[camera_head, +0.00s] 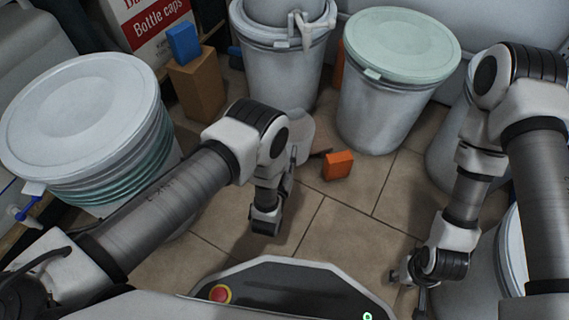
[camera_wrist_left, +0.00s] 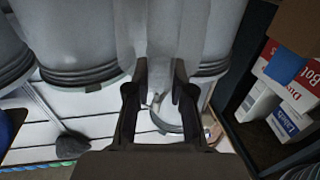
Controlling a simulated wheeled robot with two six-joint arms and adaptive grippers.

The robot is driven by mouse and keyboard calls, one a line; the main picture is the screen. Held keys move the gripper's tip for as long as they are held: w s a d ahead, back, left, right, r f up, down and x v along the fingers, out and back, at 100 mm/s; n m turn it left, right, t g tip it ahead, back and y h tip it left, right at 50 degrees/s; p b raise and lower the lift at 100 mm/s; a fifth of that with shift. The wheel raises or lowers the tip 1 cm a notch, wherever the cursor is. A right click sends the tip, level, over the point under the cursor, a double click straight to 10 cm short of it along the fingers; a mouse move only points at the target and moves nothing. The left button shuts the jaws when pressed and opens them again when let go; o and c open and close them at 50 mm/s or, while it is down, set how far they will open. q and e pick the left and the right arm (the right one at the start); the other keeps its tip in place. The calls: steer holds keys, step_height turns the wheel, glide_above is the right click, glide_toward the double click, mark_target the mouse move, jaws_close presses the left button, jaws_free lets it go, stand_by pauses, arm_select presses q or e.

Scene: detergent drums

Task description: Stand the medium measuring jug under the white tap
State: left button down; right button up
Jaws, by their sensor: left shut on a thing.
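A grey, see-through vessel, which looks like the measuring jug (camera_head: 301,128), shows behind my left forearm in the head view. In the left wrist view the jug (camera_wrist_left: 172,35) rises between the two dark fingers. My left gripper (camera_head: 294,155) is shut on it and holds it over the floor; its fingers also show in the left wrist view (camera_wrist_left: 160,92). The jug's size marks cannot be read. The white tap (camera_head: 304,30) is on a white drum at the back, beyond the jug. My right gripper (camera_head: 408,280) is low at the right, partly hidden, and its jaws are unclear.
A drum with a pale green lid (camera_head: 402,45) stands at the back right. A large white-lidded drum (camera_head: 82,110) is at the left, with a blue tap (camera_head: 28,208) near it. An orange block (camera_head: 338,165) lies on the tiled floor. Open tiles lie in the middle.

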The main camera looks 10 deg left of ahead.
arm_select(q)
steer(key=b, duration=0.5)
glide_toward(299, 121)
steer(key=w, duration=0.5)
steer(key=shift+w+d+r, duration=0.2)
steer(key=shift+d+r, duration=0.05)
steer(key=shift+r, duration=0.15)
steer(key=shift+w+r, duration=0.1)
steer(key=shift+w, duration=0.35)
steer(key=shift+p, duration=0.3)
steer(key=shift+f+b, duration=0.4)
steer(key=shift+f, duration=0.1)
steer(key=shift+r, duration=0.1)
steer(key=c, duration=1.2)
jaws_free()
steer(key=shift+c, duration=0.2)
